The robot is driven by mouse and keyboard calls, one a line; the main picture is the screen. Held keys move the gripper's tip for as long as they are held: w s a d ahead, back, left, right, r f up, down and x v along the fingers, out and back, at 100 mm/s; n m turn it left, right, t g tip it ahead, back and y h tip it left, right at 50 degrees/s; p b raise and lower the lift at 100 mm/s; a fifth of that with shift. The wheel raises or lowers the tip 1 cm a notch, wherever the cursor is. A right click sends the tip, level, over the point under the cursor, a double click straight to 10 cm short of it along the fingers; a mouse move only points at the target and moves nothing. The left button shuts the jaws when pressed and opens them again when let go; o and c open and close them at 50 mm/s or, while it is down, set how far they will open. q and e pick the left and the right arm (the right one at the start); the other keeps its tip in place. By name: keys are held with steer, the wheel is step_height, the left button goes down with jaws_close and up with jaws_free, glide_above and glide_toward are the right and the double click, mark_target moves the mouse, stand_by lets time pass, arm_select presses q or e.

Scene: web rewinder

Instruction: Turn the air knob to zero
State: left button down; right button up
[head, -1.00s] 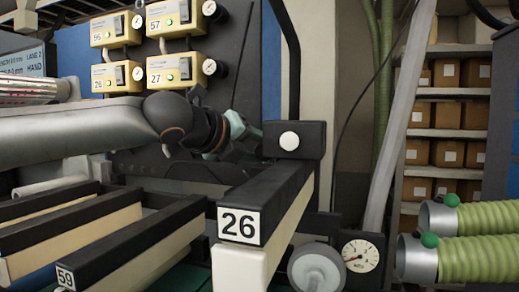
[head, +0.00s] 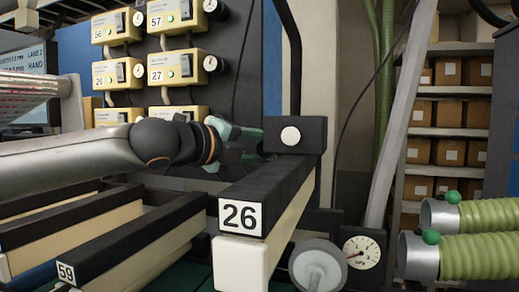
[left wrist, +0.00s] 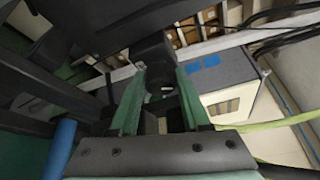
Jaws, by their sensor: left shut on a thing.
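A grey round knob (head: 317,265) sits low beside a white pressure gauge (head: 361,252); I cannot tell if it is the air knob, and the needle is too small to read. A long bar labelled 26 (head: 240,216) ends at a black block (head: 308,135) with a white disc. My left gripper (head: 258,141) is at the left side of that block in the head view. In the left wrist view its green fingers (left wrist: 161,82) are shut on a dark part, which seems to belong to the block. My right gripper is not in view.
More dark-topped bars, one marked 59 (head: 66,271), lie at front left. Green hoses (head: 480,250) stand at right. Shelves of cartons (head: 447,113) are behind.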

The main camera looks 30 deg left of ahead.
arm_select(q)
steer(key=shift+f+n, duration=0.15)
steer(key=shift+n, duration=0.35)
steer(key=shift+t, duration=0.3)
steer(key=shift+c, duration=1.8)
jaws_free()
steer(key=shift+s+a+r, duration=0.1)
steer(key=shift+s+r, duration=0.15)
steer(key=shift+s, duration=0.35)
steer(key=s+a+b, duration=0.1)
steer(key=s+a, duration=0.1)
steer(key=s, duration=0.9)
steer(key=shift+r+b, duration=0.3)
steer(key=shift+c, duration=0.3)
